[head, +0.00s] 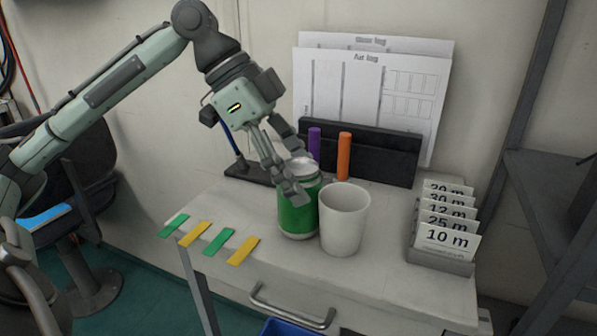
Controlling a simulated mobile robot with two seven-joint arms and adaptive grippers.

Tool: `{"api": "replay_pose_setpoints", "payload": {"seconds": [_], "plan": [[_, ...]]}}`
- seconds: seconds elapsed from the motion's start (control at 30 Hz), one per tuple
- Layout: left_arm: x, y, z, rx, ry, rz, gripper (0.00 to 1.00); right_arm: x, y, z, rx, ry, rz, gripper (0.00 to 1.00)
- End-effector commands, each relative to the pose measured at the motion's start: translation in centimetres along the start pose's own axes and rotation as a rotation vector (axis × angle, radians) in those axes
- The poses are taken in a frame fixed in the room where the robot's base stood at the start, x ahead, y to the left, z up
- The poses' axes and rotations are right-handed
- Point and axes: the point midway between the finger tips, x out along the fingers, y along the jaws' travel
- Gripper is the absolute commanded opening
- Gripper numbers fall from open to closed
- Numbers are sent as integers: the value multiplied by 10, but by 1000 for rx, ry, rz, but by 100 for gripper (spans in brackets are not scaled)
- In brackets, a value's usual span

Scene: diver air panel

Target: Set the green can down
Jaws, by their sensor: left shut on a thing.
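The green can (298,218) has a silver top and stands upright at the middle of the small grey table (390,262). Its base looks to be at the tabletop, but I cannot tell whether it touches. My left gripper (296,180) comes down from the upper left and is shut on the can near its top. The fingers hide part of the can's upper side. A white cup (344,220) stands close beside the can on the right and hides a little of its edge. My right gripper is not in view.
Green and yellow strips (218,241) lie along the left front edge. A black holder (377,155) with log sheets (372,95), an orange marker (344,156) and a purple marker (314,143) stands behind. A depth-card rack (440,260) is at right. The front right tabletop is clear.

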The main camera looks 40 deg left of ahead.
Motion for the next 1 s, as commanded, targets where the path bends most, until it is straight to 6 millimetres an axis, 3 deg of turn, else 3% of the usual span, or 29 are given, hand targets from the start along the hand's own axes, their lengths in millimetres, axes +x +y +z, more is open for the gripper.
{"api": "replay_pose_setpoints", "payload": {"seconds": [0.3, 0.33, 0.47, 0.87, 1.0], "plan": [[2, 0, 1, 0, 1, -1, 12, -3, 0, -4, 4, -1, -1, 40], [2, 0, 1, -1, 0, 0, 58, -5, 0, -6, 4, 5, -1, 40], [2, 0, 1, -1, 0, 0, 75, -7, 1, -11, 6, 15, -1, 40], [-1, 0, 0, -1, 0, 0, 76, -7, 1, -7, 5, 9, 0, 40], [-20, -1, 0, -3, 0, -4, 76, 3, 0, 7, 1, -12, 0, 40]]}}
